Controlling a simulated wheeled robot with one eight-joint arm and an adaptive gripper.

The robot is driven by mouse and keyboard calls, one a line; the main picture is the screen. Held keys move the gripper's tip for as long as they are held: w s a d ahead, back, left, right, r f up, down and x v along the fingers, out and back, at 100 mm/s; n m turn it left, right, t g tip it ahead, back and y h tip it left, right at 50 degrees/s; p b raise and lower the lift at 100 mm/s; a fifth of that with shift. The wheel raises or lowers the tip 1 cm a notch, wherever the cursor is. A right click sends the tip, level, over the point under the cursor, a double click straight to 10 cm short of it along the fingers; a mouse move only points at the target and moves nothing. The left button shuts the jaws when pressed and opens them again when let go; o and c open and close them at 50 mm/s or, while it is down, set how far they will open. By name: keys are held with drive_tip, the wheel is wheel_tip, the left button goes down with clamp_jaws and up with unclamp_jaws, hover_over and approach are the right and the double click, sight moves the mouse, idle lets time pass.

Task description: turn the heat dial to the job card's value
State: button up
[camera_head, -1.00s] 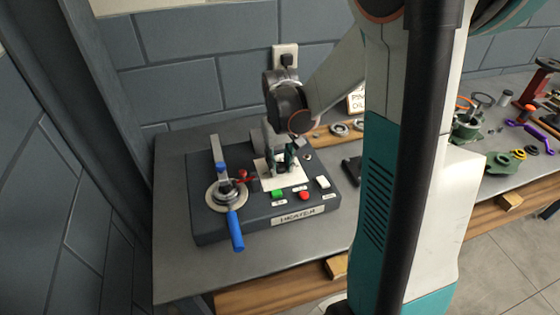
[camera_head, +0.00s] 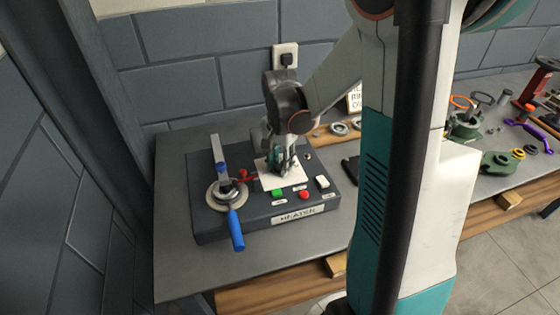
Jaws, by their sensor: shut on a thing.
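The heater (camera_head: 225,231) is a dark box on the grey bench, with a label on its front reading HEATER. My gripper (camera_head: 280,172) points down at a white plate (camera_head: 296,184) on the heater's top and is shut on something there. It covers the middle of this plate, where the heat dial would sit, so I cannot see the dial or its pointer. A white card (camera_head: 355,99) stands behind, partly hidden by my arm, and its writing is too small to read.
On the heater are a blue-handled lever (camera_head: 236,230), a green button (camera_head: 278,194), a red button (camera_head: 303,195) and a white switch (camera_head: 322,182). Rings (camera_head: 339,128) lie behind. Several parts crowd the bench at right. The bench's left front is clear.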

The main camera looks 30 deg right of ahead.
drive_tip(key=shift+m, duration=2)
drive_tip(key=o, duration=1.1)
drive_tip(key=shift+r, duration=0.15)
wheel_tip(320, 180, up, 12)
drive_tip(key=shift+f, duration=0.15)
